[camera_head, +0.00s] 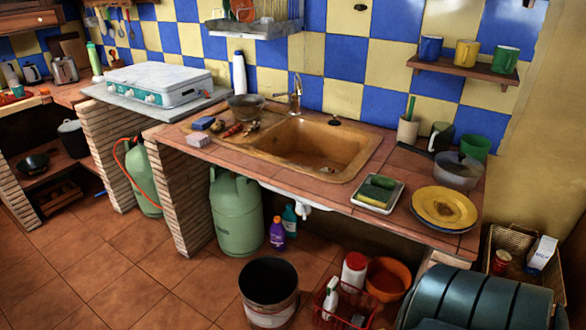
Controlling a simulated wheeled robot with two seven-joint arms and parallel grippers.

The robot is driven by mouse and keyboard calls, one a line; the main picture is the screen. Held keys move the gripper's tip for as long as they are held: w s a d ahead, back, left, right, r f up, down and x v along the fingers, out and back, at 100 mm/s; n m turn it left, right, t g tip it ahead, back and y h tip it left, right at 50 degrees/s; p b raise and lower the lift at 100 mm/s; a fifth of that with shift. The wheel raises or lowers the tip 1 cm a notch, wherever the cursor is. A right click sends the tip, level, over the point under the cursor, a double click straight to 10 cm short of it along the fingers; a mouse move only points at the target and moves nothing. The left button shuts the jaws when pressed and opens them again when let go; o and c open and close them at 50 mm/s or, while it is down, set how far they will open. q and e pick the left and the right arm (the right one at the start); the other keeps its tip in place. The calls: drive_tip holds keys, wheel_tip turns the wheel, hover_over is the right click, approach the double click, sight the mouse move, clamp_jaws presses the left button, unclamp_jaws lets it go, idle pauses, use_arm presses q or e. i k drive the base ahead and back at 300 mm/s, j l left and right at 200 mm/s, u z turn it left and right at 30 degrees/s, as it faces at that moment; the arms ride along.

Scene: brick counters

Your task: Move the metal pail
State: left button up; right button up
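The metal pail (268,312) stands upright on the tiled floor at the bottom centre. Its wide round mouth faces up and its inside is dark. Its outer wall is pale and looks worn, with darker marks near the base. It stands apart in front of the counter, left of a red wire basket. No handle can be made out clearly. Neither of my grippers is in view.
A red basket (330,316) with bottles and an orange bowl (387,276) are right of the pail. A green gas cylinder (237,214) stands behind it under the sink counter. A large teal ribbed object (475,295) fills the bottom right. Floor to the left is clear.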

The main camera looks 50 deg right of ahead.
sight(269, 284)
drive_tip(key=z, duration=1.3)
